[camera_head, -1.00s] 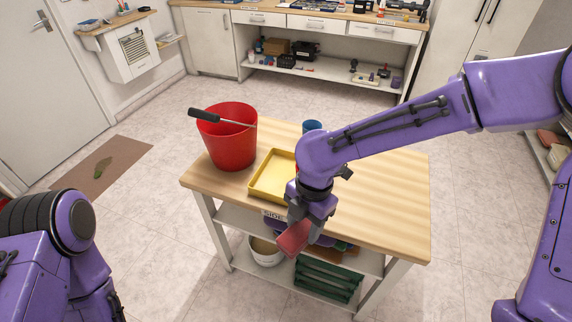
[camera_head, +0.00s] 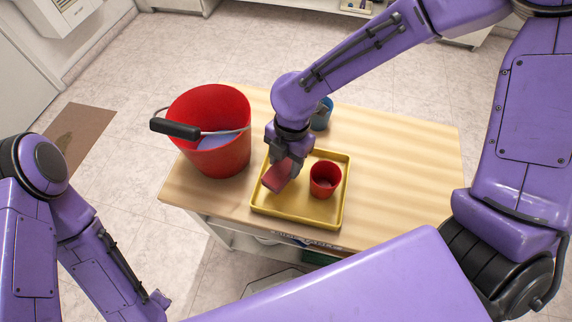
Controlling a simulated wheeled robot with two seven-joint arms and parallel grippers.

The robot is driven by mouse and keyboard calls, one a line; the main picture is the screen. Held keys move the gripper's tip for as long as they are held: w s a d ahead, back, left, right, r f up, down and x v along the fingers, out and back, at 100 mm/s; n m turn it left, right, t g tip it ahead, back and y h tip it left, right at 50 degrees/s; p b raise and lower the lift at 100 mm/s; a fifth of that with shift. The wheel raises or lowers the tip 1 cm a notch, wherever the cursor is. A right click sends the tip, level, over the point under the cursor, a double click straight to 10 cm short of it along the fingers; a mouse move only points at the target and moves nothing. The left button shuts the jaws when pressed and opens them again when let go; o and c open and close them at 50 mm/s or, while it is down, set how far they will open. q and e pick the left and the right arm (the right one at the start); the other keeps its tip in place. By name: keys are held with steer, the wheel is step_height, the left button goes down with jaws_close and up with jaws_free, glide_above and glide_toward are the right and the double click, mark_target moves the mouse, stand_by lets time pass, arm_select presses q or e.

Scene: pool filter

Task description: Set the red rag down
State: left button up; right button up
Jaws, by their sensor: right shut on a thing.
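The red rag (camera_head: 277,177) is a small dull-red piece held in my right gripper (camera_head: 283,164), which is shut on it. Rag and gripper are over the left part of a yellow tray (camera_head: 298,214) on the wooden table; whether the rag touches the tray floor I cannot tell. A red cup (camera_head: 325,180) stands in the tray, just right of the rag. My left arm shows at the lower left, but its gripper cannot be made out.
A large red bucket (camera_head: 222,158) with a black-gripped handle stands on the table left of the tray. A blue cup (camera_head: 321,114) stands behind the tray, partly hidden by my right arm. The right part of the wooden table (camera_head: 410,165) is clear.

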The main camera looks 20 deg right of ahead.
mark_target(285, 171)
steer(key=shift+s+f, duration=0.3)
steer(key=shift+f, duration=0.3)
steer(key=shift+s+f, duration=0.3)
steer(key=shift+f, duration=0.25)
steer(key=w+f, duration=0.2)
steer(key=f, duration=0.1)
steer(key=shift+w, duration=0.15)
steer(key=shift+s+r, duration=0.15)
steer(key=shift+s, duration=0.35)
steer(key=o, duration=1.1)
steer(key=shift+w+f, duration=0.2)
steer(key=shift+w, duration=0.05)
steer(key=shift+s+r, duration=0.1)
steer(key=shift+r, duration=0.1)
arm_select(q)
steer(key=shift+s+r, duration=0.2)
steer(key=shift+s, duration=0.2)
arm_select(e)
steer(key=r, duration=0.4)
steer(key=d+r, duration=0.1)
steer(key=r, duration=0.3)
steer(key=w+r, duration=0.1)
steer(key=r, duration=0.3)
steer(key=shift+d, duration=0.25)
